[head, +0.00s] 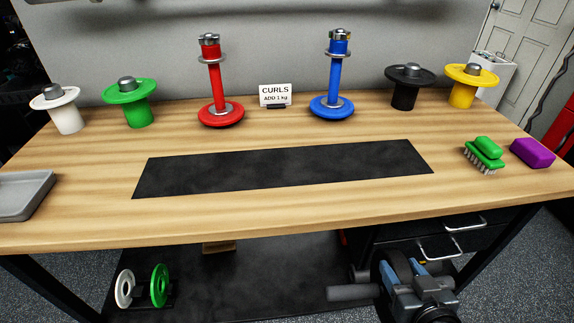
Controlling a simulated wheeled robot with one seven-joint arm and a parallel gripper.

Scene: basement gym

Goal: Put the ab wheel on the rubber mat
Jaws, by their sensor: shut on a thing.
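The rubber mat (285,170) is a long black strip lying flat and bare on the middle of the wooden table. The ab wheel (355,293) shows at the bottom right, with a dark grey handle pointing left and a dark wheel partly hidden by my gripper. My gripper (398,278), grey with blue parts, is shut on the ab wheel. It is in front of the table, lower in the picture than the front edge and apart from the mat.
Red (215,85) and blue (336,75) dumbbells stand upright behind the mat, beside a "CURLS" sign (275,95). Coloured plates on stands flank them. A grey tray (22,192) is at left; a green brush (484,153) and purple block (532,152) at right. Drawers (440,240) sit below.

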